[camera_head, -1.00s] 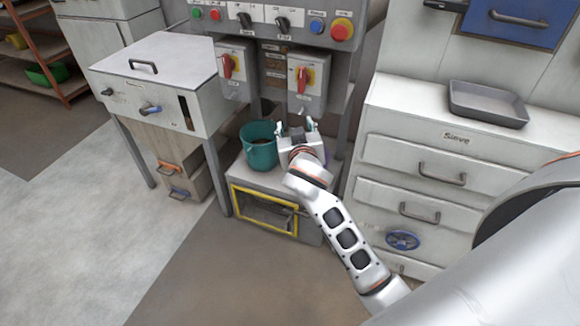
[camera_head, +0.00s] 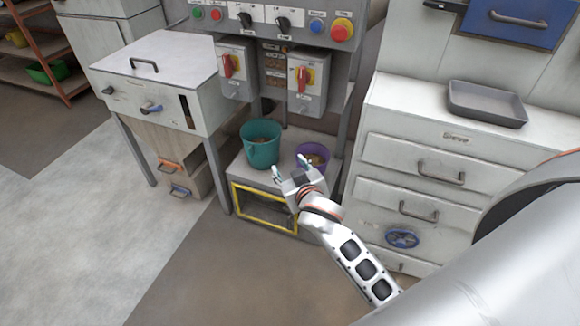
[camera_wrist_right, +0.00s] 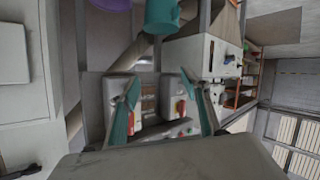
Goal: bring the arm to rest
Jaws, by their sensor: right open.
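My right gripper (camera_head: 291,170) is open and empty in the head view. It is in front of the low shelf under the control panel, apart from the two buckets. Its teal fingertips also show spread apart in the right wrist view (camera_wrist_right: 165,100), with nothing between them. A teal bucket (camera_head: 261,151) stands on the shelf with brown contents. A purple bucket (camera_head: 318,169) stands to its right, partly hidden by my gripper, also with brown contents. My left gripper is not in view.
The control panel (camera_head: 285,22) with two red-handled switch boxes is above the shelf. A grey hopper cabinet (camera_head: 160,85) stands left, a white drawer cabinet (camera_head: 420,160) right with a grey tray (camera_head: 487,104) on top. The floor (camera_head: 90,230) at left is clear.

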